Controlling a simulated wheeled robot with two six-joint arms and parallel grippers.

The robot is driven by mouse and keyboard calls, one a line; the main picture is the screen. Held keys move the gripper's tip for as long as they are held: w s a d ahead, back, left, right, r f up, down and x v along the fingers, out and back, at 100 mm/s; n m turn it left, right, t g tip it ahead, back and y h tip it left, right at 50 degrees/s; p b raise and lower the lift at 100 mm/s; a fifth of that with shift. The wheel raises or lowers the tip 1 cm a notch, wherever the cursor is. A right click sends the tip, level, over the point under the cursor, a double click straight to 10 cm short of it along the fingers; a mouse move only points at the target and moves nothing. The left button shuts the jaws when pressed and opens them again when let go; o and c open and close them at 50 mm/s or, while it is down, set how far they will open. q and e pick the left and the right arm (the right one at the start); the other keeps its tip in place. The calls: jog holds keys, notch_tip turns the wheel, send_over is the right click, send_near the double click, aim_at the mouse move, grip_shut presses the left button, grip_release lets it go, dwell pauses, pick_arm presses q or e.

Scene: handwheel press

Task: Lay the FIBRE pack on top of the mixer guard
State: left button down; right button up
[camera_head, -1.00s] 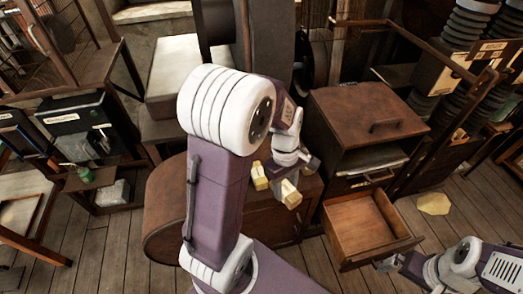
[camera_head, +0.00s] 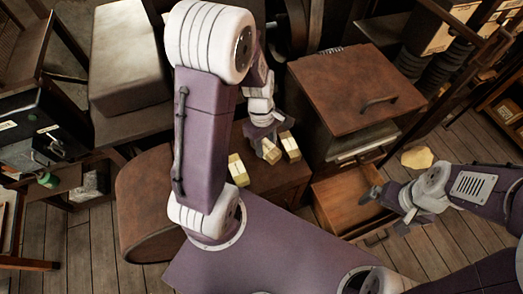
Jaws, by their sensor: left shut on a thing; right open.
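My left arm comes down across the middle. My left gripper (camera_head: 268,140) is shut on a small tan pack (camera_head: 271,152). No print on it can be read, so I cannot tell whether it is the FIBRE pack. Two other small pale yellow packs show beside it, one to the left (camera_head: 238,169) and one to the right (camera_head: 290,146). Below is a brown housing with a rounded left end (camera_head: 145,205), which may be the mixer guard. My arm hides part of it. My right gripper (camera_head: 378,198) is open, over or beside the open drawer.
A brown cabinet (camera_head: 350,85) stands right of the packs, its wooden drawer (camera_head: 340,205) pulled out. A pale block (camera_head: 130,55) lies on a bench at upper left. A black box (camera_head: 40,130) stands at far left. A yellowish piece (camera_head: 417,158) lies on the floor.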

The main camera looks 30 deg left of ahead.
aim_at(266, 153)
pick_arm(q)
jog(key=shift+w+f, duration=0.15)
jog(key=shift+f, duration=0.2)
jog(key=shift+s+d+f+b, duration=0.1)
jog(key=shift+s+f+b, duration=0.1)
jog(key=shift+f, duration=0.4)
jog(key=shift+s+d+f+b, duration=0.1)
jog(key=shift+s+f, duration=0.1)
jog(key=shift+f, duration=0.4)
jog(key=shift+s+d+f, duration=0.1)
jog(key=shift+f, duration=0.05)
jog(key=shift+w+a+f, duration=0.15)
jog(key=shift+w+a, duration=0.05)
jog(key=shift+w, duration=0.05)
jog(key=c, duration=0.9)
grip_release()
jog(key=shift+o, duration=0.2)
jog(key=shift+s+d, duration=0.1)
